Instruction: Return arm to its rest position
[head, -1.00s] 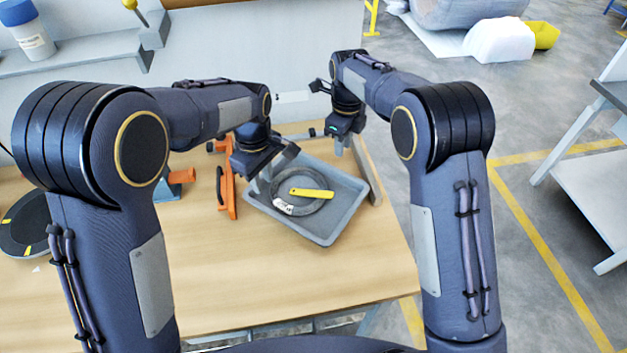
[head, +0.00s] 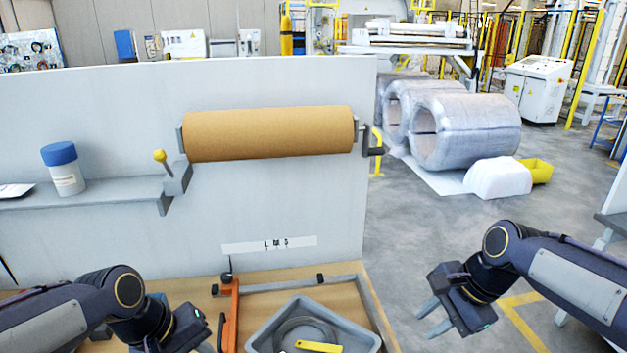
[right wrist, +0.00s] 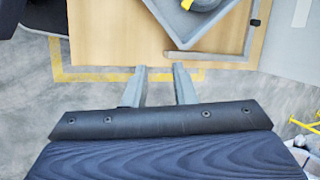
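My right gripper (head: 432,318) is in the air to the right of the table (head: 385,322), over the floor. Its two fingers stand apart with nothing between them; the open fingers also show in the right wrist view (right wrist: 160,78). My left gripper (head: 200,343) is low at the left, above the table near the orange tool. Its fingertips are cut off or hidden at the bottom edge. A grey tray (head: 262,333) lies between the two grippers. It holds a dark coil (head: 290,328) and a yellow tool (head: 318,347).
An orange tool (head: 229,315) stands left of the tray. A brown paper roll (head: 268,134) hangs on the white back panel (head: 110,110). A shelf (head: 100,195) bears a blue-capped bottle (head: 62,170). Large wrapped coils (head: 465,130) lie beyond.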

